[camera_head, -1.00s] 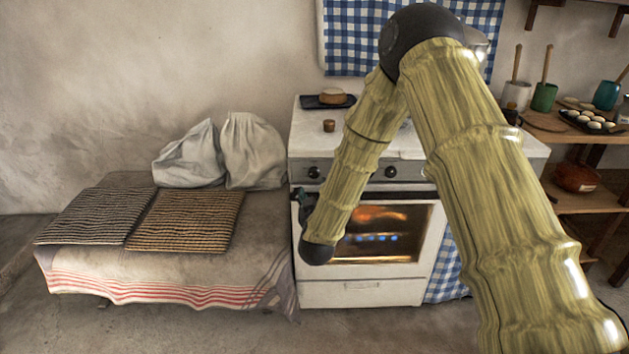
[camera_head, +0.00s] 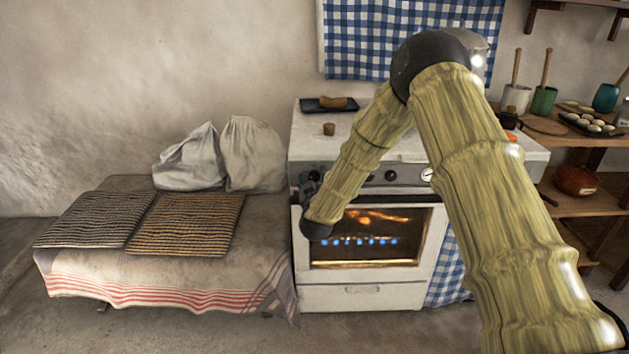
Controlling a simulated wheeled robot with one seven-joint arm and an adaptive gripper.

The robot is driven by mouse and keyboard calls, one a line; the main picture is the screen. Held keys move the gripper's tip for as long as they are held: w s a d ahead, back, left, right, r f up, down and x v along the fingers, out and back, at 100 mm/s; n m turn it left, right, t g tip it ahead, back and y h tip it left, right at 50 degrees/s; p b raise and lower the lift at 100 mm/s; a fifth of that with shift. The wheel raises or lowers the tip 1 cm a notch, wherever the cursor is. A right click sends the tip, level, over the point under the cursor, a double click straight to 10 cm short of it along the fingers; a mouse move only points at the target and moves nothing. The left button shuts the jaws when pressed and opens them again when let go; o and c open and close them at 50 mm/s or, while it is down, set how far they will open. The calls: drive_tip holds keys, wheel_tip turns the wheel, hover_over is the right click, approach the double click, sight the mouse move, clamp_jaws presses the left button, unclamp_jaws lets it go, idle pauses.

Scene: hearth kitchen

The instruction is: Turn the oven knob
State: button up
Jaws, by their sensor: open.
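The white oven (camera_head: 428,262) stands against the wall, with a dark front panel above its glass door. One dark knob (camera_head: 390,176) shows clearly on the panel, right of my forearm. Another dark knob (camera_head: 314,170) is at the panel's left end, partly hidden. My gripper (camera_head: 308,184) is small and dark in this view, at the oven's left front edge, just below the left knob. It is open and I see nothing held in it. Whether it touches the left knob cannot be told. My forearm hides the middle of the panel.
A round gauge (camera_head: 427,174) is on the panel's right. Blue flames burn behind the oven glass (camera_head: 370,240). A small brown cup (camera_head: 329,129) and a dark tray (camera_head: 309,105) sit on the stove top. A cloth-covered bench (camera_head: 250,235) with white sacks (camera_head: 190,158) stands close left.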

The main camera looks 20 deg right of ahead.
drive_tip(key=shift+c, duration=0.3)
drive_tip(key=c, duration=1)
drive_tip(key=m+b, duration=0.1)
drive_tip(key=m, duration=0.2)
drive_tip(key=shift+m, duration=0.4)
drive_tip(key=m, duration=0.3)
drive_tip(key=shift+f+m+b, duration=0.1)
drive_tip(key=shift+m+b, duration=0.2)
drive_tip(key=shift+b, duration=0.1)
drive_tip(key=m+b, duration=0.2)
drive_tip(key=m, duration=0.4)
drive_tip(key=shift+m, duration=0.4)
